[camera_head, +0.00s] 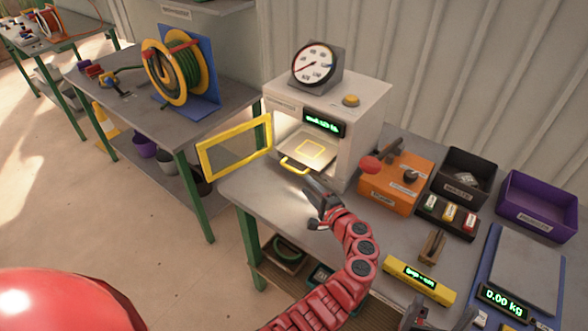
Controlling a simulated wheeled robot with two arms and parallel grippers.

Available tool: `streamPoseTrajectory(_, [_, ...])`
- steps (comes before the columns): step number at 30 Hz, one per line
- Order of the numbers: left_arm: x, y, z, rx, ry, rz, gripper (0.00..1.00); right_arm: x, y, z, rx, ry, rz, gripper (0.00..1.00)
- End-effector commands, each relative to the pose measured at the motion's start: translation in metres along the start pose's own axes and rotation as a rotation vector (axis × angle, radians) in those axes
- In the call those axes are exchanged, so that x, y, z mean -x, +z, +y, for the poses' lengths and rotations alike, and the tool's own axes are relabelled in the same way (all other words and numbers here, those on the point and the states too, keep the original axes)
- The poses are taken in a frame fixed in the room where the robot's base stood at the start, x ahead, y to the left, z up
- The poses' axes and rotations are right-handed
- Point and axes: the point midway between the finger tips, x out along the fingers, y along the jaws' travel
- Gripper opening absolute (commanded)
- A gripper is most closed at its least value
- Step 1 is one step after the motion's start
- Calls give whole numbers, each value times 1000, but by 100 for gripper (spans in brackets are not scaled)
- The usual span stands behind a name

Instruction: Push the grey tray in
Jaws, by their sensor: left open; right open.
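The grey tray (291,152) sticks out of the front opening of the white press (345,143). It has a yellow square outline on its surface and a yellow handle (294,167) at its front edge. No block shows on it. The press door (236,149), yellow-framed, stands swung open to the left. My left gripper (308,200) is open and empty, just in front of and below the handle, apart from it as far as I can tell. My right gripper (432,318) is partly cut off at the bottom edge, open, far from the tray.
An orange box with a red-knobbed lever (395,185) stands right of the press. Beyond are a black bin (462,175), a purple bin (537,205) and a scale (520,270). A yellow display bar (420,280) lies at the front. A gauge (316,66) tops the press.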

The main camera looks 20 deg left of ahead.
Motion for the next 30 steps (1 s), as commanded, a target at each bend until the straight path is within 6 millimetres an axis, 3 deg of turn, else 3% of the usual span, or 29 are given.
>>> streamPoseTrajectory(6, [-41, 1, 0, 0, 2, -6, 47, -2, 0, 0, 0, 0, 0, 89])
streamPoseTrajectory(15, [-81, 1, 2, 1, 1, -7, 47, 7, 1, 0, 0, 0, 0, 89])
streamPoseTrajectory(29, [-91, 0, 0, 1, 0, 0, 47, 8, 1, 0, 0, 0, 0, 89])
streamPoseTrajectory(30, [-91, 0, 0, 1, 0, 0, 42, 8, 1, 0, 0, 0, 0, 89])
